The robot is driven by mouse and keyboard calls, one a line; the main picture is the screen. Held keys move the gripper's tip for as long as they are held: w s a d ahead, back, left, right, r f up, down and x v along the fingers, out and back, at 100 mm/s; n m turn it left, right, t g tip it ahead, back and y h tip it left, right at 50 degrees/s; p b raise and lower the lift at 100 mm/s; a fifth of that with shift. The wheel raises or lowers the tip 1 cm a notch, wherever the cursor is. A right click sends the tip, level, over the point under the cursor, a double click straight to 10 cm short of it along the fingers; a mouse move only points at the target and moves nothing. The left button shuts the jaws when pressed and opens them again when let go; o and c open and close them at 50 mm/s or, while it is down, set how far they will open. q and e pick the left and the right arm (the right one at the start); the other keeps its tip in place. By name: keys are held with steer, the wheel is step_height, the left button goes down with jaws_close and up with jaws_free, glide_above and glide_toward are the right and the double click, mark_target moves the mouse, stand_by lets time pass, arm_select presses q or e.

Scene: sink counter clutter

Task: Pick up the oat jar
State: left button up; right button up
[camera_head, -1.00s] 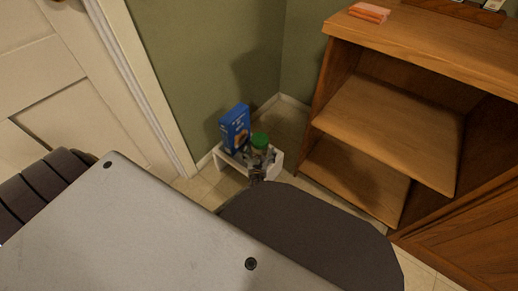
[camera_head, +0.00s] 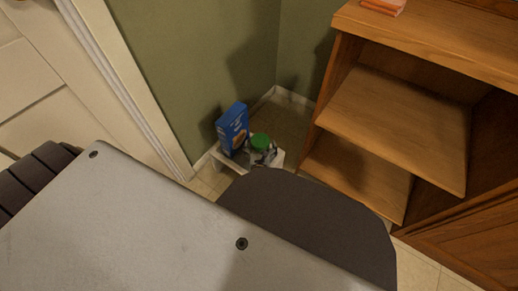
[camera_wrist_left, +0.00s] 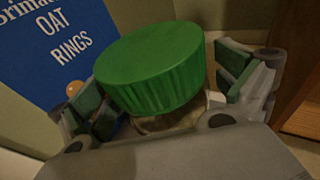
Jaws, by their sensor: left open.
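The oat jar (camera_head: 261,142) has a green lid and stands on a small white stool in the corner. Its lid (camera_wrist_left: 153,66) fills the middle of the left wrist view; most of the jar's body is hidden below it. My left gripper (camera_head: 263,154) is open at the jar. In the left wrist view my left gripper (camera_wrist_left: 168,95) has one green-padded finger on each side of the lid, with a visible gap on the right side. Contact on the left side cannot be told. My right gripper is not in view.
A blue oat rings box (camera_head: 233,129) stands just left of the jar on the white stool (camera_head: 217,164). Green walls close in behind. A wooden shelf unit (camera_head: 390,125) stands to the right, and a white door (camera_head: 40,80) is at the left.

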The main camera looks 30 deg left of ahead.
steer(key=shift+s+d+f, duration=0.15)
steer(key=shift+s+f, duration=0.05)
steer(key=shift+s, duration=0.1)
arm_select(q)
steer(key=c, duration=1.4)
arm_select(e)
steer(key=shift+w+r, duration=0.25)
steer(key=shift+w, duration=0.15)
arm_select(q)
steer(key=shift+r, duration=0.2)
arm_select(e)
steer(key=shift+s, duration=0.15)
